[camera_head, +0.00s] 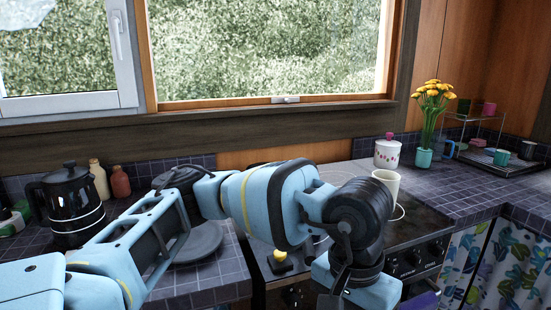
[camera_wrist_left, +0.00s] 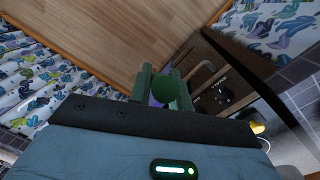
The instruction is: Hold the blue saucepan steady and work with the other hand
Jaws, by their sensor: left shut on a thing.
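My left gripper (camera_wrist_left: 163,88) is low in front of the stove, its two green fingers closed around a dark green rounded thing (camera_wrist_left: 165,92). A small violet part (camera_wrist_left: 155,101) shows beside it; I cannot tell whether it is the same thing. In the head view my left arm crosses the middle and bends down at the right, and its fingers are not clearly seen. A violet thing (camera_head: 424,301) shows at the bottom edge there. I cannot make out the blue saucepan; my arm hides much of the stove top. My right gripper is not in view.
The stove (camera_head: 415,225) carries a cream mug (camera_head: 386,184). A black kettle (camera_head: 70,205) and a dark round pan or lid (camera_head: 200,243) are on the left counter. A white canister (camera_head: 387,154) and a flower vase (camera_head: 424,158) stand at the right. Wooden floor (camera_wrist_left: 120,45) lies below.

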